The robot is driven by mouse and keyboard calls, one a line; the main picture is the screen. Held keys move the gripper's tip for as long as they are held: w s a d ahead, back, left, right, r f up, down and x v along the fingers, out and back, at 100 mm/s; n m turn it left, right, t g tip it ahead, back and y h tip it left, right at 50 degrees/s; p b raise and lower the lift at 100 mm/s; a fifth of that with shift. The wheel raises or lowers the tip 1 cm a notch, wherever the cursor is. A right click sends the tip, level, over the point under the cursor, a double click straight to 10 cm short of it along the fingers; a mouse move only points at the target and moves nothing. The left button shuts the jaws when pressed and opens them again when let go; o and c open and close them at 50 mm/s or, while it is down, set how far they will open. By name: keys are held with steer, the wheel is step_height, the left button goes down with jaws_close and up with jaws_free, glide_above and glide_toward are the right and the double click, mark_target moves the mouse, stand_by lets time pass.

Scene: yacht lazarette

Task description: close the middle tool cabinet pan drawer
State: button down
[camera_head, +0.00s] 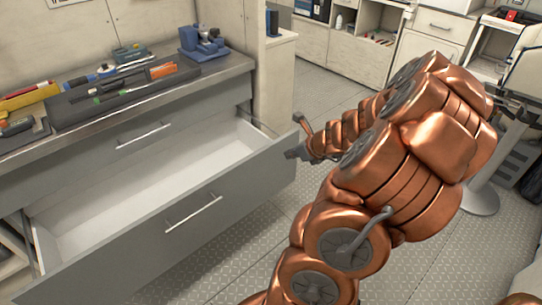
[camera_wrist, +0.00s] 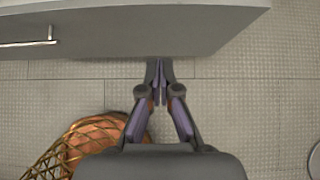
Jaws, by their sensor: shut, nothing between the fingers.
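The middle pan drawer (camera_head: 185,220) of the tool cabinet is pulled far out. It looks empty, with a pale interior and a grey front with a bar handle (camera_head: 193,213). My gripper (camera_head: 291,154) is at the right end of the drawer front, near its top corner. In the wrist view my gripper (camera_wrist: 158,68) is shut and empty, its fingertips at the edge of the drawer front (camera_wrist: 150,30). I cannot tell if they touch it. The drawer's handle (camera_wrist: 28,43) shows at the left there, away from the fingers.
A shut drawer with a handle (camera_head: 143,136) lies above the open one. The cabinet top holds tools and a blue vise (camera_head: 203,42). Patterned metal floor (camera_head: 420,255) is clear in front. White cabinets (camera_head: 365,45) stand at the back.

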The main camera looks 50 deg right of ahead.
steer(key=b, duration=0.1)
glide_toward(265, 154)
step_height(265, 154, down, 4)
steer(key=w, duration=0.3)
steer(key=shift+w+f, duration=0.25)
steer(key=shift+w, duration=0.4)
